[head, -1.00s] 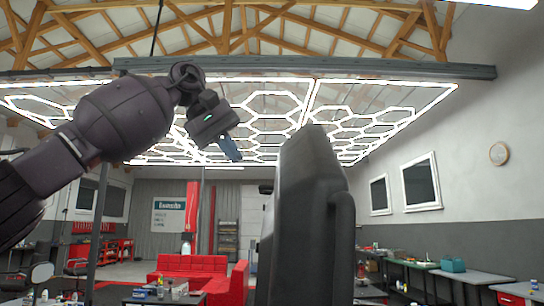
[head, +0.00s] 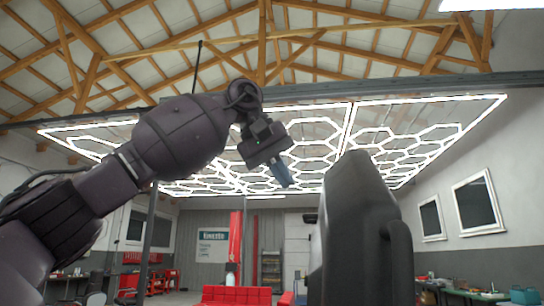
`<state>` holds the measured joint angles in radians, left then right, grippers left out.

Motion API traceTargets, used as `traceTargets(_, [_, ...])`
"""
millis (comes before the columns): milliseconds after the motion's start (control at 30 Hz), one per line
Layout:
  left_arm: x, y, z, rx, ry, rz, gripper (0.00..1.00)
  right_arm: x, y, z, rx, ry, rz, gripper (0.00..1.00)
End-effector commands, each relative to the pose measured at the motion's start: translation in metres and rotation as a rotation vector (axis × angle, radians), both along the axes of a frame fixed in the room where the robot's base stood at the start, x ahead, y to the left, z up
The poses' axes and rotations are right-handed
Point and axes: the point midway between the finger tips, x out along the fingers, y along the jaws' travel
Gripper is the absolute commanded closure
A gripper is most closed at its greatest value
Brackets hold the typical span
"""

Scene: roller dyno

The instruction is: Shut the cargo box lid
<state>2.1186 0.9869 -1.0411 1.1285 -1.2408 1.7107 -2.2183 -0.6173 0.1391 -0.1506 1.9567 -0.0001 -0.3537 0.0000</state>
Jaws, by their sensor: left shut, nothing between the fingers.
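A tall, dark grey shell with rounded edges (head: 360,225) stands upright right of centre in the head view. It looks like the raised cargo box lid, seen nearly edge-on; its lower end runs out of the picture. My left gripper (head: 281,173) is left of the shell's top, with its blue-grey fingers together, pointing down and slightly right. A gap shows between the fingers and the shell in the picture, and nothing is held. My right gripper is not in view. The rest of the cargo box cannot be made out.
Workbenches (head: 470,296) line the right wall below two windows. A hexagonal light frame (head: 320,135) hangs overhead. Open air lies around my left gripper.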

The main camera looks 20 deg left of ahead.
Motion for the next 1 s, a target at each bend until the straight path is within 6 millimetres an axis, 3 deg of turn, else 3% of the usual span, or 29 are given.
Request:
traceTargets(100, [0.008, -0.01, -0.015, 0.002, 0.001, -0.003, 1.0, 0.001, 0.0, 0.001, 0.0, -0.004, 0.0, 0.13])
traceTargets(400, [0.014, -0.041, -0.015, 0.0, -0.001, -0.001, 1.0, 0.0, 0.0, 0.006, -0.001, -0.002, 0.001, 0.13])
traceTargets(1000, [0.016, -0.049, -0.016, -0.001, 0.0, 0.0, 1.0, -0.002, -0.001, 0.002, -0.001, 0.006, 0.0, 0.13])
